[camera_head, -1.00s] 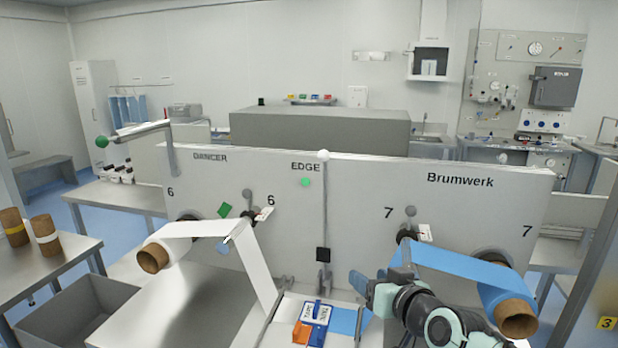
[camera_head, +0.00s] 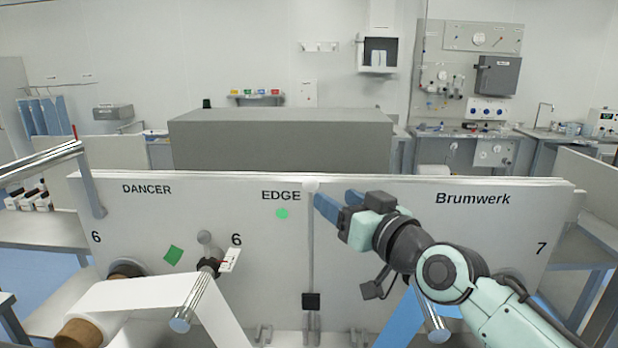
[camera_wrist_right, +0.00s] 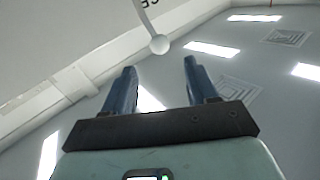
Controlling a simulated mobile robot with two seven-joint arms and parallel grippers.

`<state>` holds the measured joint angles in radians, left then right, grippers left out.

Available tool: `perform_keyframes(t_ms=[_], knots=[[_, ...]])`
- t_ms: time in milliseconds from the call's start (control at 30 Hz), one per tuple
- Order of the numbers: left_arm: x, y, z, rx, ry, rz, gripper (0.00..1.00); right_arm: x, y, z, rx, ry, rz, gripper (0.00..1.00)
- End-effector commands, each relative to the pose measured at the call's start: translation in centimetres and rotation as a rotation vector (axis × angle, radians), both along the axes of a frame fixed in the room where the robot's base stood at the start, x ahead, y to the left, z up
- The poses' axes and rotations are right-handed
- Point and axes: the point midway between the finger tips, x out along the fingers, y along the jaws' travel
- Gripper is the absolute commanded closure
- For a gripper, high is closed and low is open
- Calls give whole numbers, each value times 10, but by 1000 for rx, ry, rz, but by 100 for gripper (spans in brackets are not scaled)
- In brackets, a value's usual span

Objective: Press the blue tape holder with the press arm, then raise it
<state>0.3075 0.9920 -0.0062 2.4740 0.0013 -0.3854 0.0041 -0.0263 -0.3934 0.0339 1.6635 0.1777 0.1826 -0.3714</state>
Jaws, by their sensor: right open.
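The press arm (camera_head: 310,245) is a thin upright rod on the machine panel, with a black block (camera_head: 311,301) low on it and a pale ball knob (camera_head: 311,185) at its top. My right gripper (camera_head: 334,198) is open and empty, just right of the knob in the head view. In the right wrist view the knob (camera_wrist_right: 160,45) lies just beyond the fingertips (camera_wrist_right: 159,66), roughly centred on the gap; no contact is clear. The blue tape holder is outside both current views. My left gripper is not in view.
The panel (camera_head: 400,215) stands across the front. A white web (camera_head: 150,292) runs at the left over a metal roller (camera_head: 190,310), and a blue web (camera_head: 400,325) lies under my right arm. A grey box (camera_head: 280,140) is behind the panel.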

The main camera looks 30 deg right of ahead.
Motion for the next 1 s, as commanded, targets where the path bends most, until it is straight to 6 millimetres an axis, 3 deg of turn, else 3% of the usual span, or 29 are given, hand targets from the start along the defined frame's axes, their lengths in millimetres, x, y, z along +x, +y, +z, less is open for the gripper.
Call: perform_keyframes(t_ms=[200,400,600,867,900,1000], knots=[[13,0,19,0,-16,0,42,50,3,3,1,2,2,42],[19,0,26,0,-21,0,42,81,4,1,0,1,1,42],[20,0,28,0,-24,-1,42,94,5,1,-1,0,1,42],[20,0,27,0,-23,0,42,95,4,0,-1,1,0,42],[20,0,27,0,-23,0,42,95,4,0,-1,1,0,49],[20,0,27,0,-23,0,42,94,4,0,-1,1,0,81]])
